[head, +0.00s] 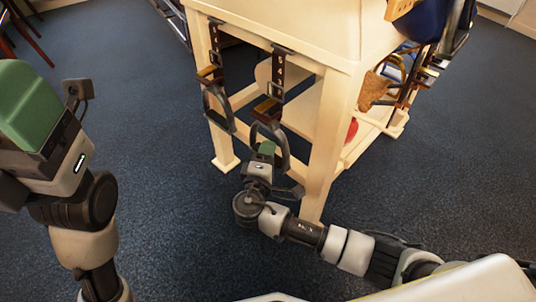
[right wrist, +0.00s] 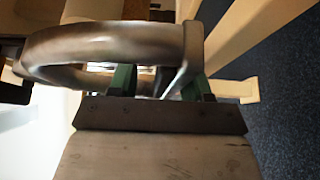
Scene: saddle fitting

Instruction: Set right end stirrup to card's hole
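The right stirrup (head: 284,146) is a dark metal loop hanging by a brown strap (head: 268,108) at the wooden stand's front. Above it is a black card (head: 278,75) with a column of pale numbers; its holes are too small to make out. My right gripper (head: 265,150) is at the stirrup's lower part. In the right wrist view the stirrup (right wrist: 105,42) crosses over the green fingers (right wrist: 160,82), which are apart with part of the loop between them; contact is unclear. My left gripper (head: 30,105) is at the far left, away from the stand; its finger gap is hidden.
A second stirrup (head: 218,108) hangs to the left under another numbered black card (head: 215,42). The pale wooden stand (head: 325,140) has legs and a lower shelf close to my right gripper. Tack hangs on its right side. Blue carpet (head: 160,200) between my arms is clear.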

